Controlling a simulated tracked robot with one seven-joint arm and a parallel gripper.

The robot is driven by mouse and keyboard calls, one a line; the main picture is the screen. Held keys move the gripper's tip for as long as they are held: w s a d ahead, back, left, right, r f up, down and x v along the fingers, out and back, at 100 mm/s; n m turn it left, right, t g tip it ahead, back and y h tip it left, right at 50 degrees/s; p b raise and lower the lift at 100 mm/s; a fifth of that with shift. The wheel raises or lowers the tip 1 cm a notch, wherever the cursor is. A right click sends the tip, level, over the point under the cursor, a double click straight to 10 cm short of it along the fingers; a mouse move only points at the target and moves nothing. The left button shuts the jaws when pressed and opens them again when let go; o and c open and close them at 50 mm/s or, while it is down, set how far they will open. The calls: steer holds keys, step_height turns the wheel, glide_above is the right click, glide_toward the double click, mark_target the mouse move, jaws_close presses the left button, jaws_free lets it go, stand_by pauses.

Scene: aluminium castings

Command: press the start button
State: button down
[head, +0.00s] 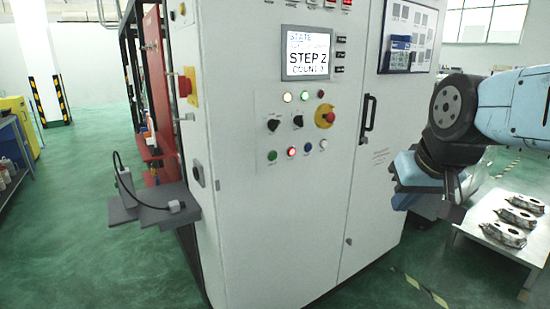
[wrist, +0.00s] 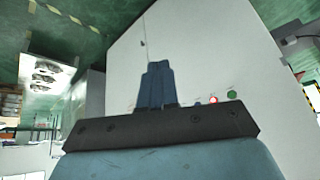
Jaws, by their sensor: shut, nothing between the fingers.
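The white control cabinet (head: 270,210) has a panel of buttons below its screen. The button labels are too small to read. My gripper (head: 402,185) is at the right in the head view, in front of the cabinet's right door and apart from the buttons. In the wrist view its fingers (wrist: 157,68) are together and empty. The green button (wrist: 232,95) and the lit red button (wrist: 213,100) show to their right.
The screen (head: 306,53) reads "STEP 2". A black door handle (head: 368,118) stands out between panel and gripper. A table (head: 480,225) with castings is at the right.

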mark_target(273, 156)
steer(key=w+a+f+y, duration=0.1)
steer(key=w+a+f, duration=0.1)
steer(key=w+a, duration=0.3)
steer(key=w+a+f+m+t+y, duration=0.1)
steer(key=w+a, duration=0.5)
steer(key=w, duration=0.7)
steer(key=w+a+f+m+t+y, duration=0.1)
steer(key=w+a+f, duration=0.2)
steer(key=w, duration=0.6)
steer(key=a, duration=0.2)
steer(key=shift+a+f+y, duration=0.25)
steer(key=shift+a+y, duration=0.05)
steer(key=shift+a, duration=0.1)
steer(key=shift+w+a, duration=0.8)
steer(key=shift+w, duration=0.4)
steer(key=shift+w+a, duration=0.85)
steer(key=shift+w, duration=0.3)
steer(key=shift+w+a, duration=0.8)
steer(key=shift+w, duration=0.4)
steer(key=shift+w+a, duration=0.15)
steer(key=shift+w, duration=0.05)
steer(key=shift+w+a+r, duration=0.1)
steer(key=shift+w, duration=0.05)
